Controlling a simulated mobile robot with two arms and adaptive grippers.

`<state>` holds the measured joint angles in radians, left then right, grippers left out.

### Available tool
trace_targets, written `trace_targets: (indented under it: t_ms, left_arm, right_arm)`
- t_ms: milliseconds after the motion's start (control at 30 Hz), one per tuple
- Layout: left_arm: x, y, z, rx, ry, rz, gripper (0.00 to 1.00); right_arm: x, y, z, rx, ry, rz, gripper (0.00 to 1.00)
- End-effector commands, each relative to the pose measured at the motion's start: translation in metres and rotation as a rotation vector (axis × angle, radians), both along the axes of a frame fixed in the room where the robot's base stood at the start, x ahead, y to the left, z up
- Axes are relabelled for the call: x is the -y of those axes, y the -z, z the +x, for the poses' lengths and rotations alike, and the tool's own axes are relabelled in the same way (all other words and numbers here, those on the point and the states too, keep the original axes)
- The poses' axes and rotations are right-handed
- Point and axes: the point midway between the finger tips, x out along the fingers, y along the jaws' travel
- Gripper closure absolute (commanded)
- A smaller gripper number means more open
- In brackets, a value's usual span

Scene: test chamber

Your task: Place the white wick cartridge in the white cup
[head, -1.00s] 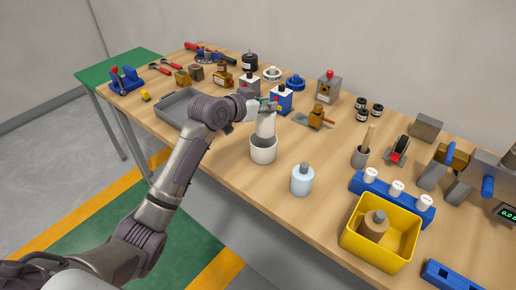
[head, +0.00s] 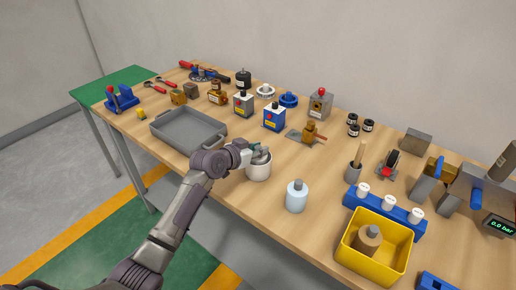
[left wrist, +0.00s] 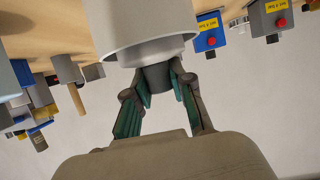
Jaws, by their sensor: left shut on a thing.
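The white cup (head: 258,171) stands upright on the wooden bench, left of the pale blue bottle (head: 296,197). My left gripper (head: 260,153) is right over the cup's mouth in the head view. In the left wrist view my left gripper (left wrist: 160,82) is shut on the dark grey cap of the white wick cartridge (left wrist: 152,54). The cartridge's white body runs into the mouth of the cup (left wrist: 140,20), so most of it is hidden inside. Whether it touches the cup's bottom does not show. My right gripper is not in view.
A grey tray (head: 160,128) lies left of the cup. A yellow bin (head: 345,262) with a brown-bodied part and a blue rack (head: 385,208) with white knobs stand to the right. A grey holder (head: 353,175) with a wooden handle is beyond the bottle. Several fixtures line the back.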

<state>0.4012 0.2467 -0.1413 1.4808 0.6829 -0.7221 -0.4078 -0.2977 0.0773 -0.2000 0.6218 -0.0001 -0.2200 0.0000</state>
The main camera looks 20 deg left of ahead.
Motion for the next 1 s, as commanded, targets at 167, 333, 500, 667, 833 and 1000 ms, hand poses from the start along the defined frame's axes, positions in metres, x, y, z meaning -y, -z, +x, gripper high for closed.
trace_targets:
  t_ms: [167,333,500,667,833,1000]
  left_arm:
    - [0.0,0.002,0.0,0.0,0.0,0.0,0.66]
    - [0.0,0.002,0.0,0.0,0.0,0.0,0.52]
    - [0.0,0.002,0.0,0.0,0.0,0.0,0.52]
    - [-0.002,-0.002,-0.004,0.001,-0.001,0.001,0.52]
    - [-0.012,-0.011,-0.026,0.004,0.0,0.003,0.52]
    - [-0.024,-0.024,-0.056,0.002,0.001,0.005,0.52]
  right_arm:
    - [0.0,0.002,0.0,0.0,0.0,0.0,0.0]
    - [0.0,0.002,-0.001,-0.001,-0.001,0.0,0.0]
    - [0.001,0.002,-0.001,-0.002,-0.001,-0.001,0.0]
    - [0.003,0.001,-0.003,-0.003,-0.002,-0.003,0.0]
    - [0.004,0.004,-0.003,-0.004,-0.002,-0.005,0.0]
    - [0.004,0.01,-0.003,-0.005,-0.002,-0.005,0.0]
